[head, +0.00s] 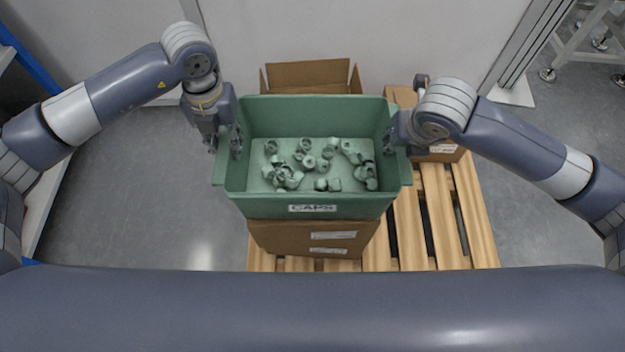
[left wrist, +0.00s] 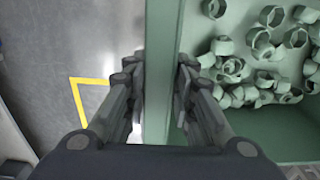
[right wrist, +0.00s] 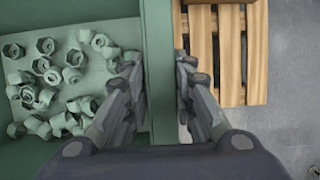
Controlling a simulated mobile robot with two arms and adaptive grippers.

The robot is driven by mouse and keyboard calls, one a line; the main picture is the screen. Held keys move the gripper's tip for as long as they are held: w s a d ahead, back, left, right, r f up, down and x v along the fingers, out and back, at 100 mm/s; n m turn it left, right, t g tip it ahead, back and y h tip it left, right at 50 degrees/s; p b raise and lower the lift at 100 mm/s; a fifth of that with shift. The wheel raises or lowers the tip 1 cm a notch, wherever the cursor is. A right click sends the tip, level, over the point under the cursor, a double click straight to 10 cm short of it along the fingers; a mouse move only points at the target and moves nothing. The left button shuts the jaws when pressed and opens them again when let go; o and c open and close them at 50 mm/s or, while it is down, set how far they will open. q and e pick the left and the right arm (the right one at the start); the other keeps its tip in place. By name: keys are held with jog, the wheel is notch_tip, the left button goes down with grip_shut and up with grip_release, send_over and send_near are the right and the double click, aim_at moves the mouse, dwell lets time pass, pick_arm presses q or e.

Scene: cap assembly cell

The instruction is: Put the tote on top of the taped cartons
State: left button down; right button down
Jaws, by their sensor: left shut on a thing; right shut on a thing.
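The green tote (head: 313,209), labelled CAPS, holds several loose green caps (head: 318,163). It is over brown cartons (head: 318,240) that stand on a wooden pallet; I cannot tell whether its bottom touches them. My left gripper (head: 236,150) is shut on the tote's left wall, which also shows between the fingers in the left wrist view (left wrist: 160,75). My right gripper (head: 392,142) is shut on the right wall, seen between the fingers in the right wrist view (right wrist: 158,75). The tote looks about level. It hides most of the carton tops below.
An open carton (head: 308,74) with raised flaps stands behind the tote. Another carton (head: 442,152) is at the right, partly behind my right arm. The pallet (head: 440,225) has bare slats at the right. A wall is close behind; grey floor is clear at the left.

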pick_arm(q)
jog(key=shift+w+a+f+b, duration=0.1)
jog(key=shift+a+f+b, duration=0.05)
jog(key=shift+f+b, duration=0.5)
pick_arm(e)
jog(key=shift+d+f, duration=0.1)
jog(key=shift+f, duration=0.65)
pick_arm(q)
jog(key=c, duration=1.3)
grip_release()
jog(key=shift+r, duration=0.1)
jog(key=shift+c, duration=0.2)
pick_arm(e)
jog(key=c, duration=1.3)
grip_release()
jog(key=shift+r, duration=0.1)
jog(key=shift+c, duration=0.2)
pick_arm(q)
jog(key=shift+r, duration=0.15)
notch_tip(320, 180, up, 12)
jog(key=shift+f, duration=0.25)
pick_arm(e)
jog(key=shift+r, duration=0.15)
jog(key=v, duration=1.1)
jog(key=shift+s+r, duration=0.3)
jog(key=shift+r, duration=0.05)
